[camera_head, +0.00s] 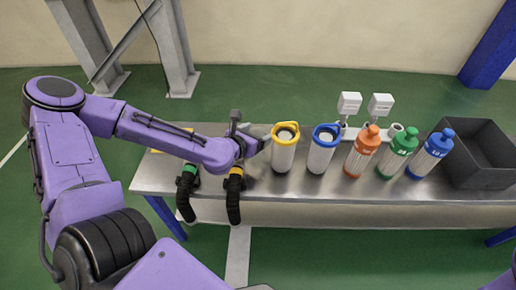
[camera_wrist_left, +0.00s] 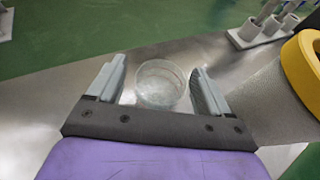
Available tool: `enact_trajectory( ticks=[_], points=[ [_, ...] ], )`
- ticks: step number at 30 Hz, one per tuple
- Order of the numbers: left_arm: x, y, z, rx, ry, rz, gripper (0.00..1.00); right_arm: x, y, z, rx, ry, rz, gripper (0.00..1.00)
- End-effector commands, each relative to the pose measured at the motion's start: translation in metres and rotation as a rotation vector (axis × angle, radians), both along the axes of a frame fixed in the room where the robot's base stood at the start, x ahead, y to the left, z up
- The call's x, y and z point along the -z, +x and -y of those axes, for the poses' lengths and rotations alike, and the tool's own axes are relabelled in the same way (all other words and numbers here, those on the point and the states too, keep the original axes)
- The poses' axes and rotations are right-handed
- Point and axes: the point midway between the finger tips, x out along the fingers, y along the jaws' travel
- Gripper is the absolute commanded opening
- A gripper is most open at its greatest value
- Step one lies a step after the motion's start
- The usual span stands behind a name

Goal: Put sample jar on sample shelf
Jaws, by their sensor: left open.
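The sample jar (camera_wrist_left: 162,84), a clear round glass vessel, stands on the steel table in the left wrist view. My left gripper (camera_wrist_left: 158,72) is open, with one finger on each side of the jar. I cannot tell whether either finger touches the glass. In the head view the left gripper (camera_head: 264,139) is low over the table, just left of the yellow-rimmed canister, and the jar is hard to make out there. I cannot make out which thing is the sample shelf. My right gripper is not in view.
A yellow-rimmed canister (camera_head: 284,148) stands close to the right of my left gripper. Beyond it are a blue-rimmed canister (camera_head: 322,150), orange, green and blue bottles (camera_head: 362,150), and a dark open bin (camera_head: 478,180). Black hoses (camera_head: 234,198) hang at the table's front edge.

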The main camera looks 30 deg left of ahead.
Motion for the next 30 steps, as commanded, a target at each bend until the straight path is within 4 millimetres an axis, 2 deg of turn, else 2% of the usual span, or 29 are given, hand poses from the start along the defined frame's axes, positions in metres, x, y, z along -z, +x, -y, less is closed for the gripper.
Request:
enact_trajectory(
  ticks=[1, 4, 11, 12, 14, 15, 17, 19, 20, 25, 28, 30],
  points=[
    [0.011, 0.008, 0.000, 0.004, 0.006, -0.002, 0.80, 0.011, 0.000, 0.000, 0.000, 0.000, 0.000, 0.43],
    [0.013, 0.020, 0.001, 0.004, 0.002, -0.003, 0.80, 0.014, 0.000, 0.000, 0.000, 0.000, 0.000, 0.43],
    [0.011, 0.024, 0.001, 0.003, -0.001, -0.001, 0.80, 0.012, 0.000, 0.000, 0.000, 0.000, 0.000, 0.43],
    [0.011, 0.024, 0.001, 0.003, -0.001, -0.001, 0.73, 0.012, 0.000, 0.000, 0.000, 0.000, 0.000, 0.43],
    [0.011, 0.024, 0.001, 0.004, -0.002, -0.001, 0.54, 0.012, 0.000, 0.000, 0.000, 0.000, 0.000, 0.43],
    [0.011, 0.024, 0.001, 0.004, -0.002, -0.001, 0.41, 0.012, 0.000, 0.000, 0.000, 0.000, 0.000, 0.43],
    [0.011, 0.024, 0.001, 0.004, -0.001, -0.001, 0.24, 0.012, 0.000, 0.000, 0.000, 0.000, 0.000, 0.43],
    [0.011, 0.024, 0.001, 0.004, -0.001, -0.001, 0.24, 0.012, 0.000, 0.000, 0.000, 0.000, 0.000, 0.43],
    [0.011, 0.024, 0.001, 0.003, -0.001, -0.001, 0.19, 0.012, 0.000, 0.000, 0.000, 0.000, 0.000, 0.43],
    [0.008, 0.024, 0.001, 0.003, -0.001, 0.000, 0.19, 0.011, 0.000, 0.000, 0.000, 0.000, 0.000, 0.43],
    [-0.008, 0.024, 0.000, 0.001, -0.003, 0.002, 0.19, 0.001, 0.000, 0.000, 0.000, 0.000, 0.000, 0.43],
    [-0.026, 0.024, 0.001, 0.002, -0.003, 0.003, 0.19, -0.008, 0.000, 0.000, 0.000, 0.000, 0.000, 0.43]
  ],
)
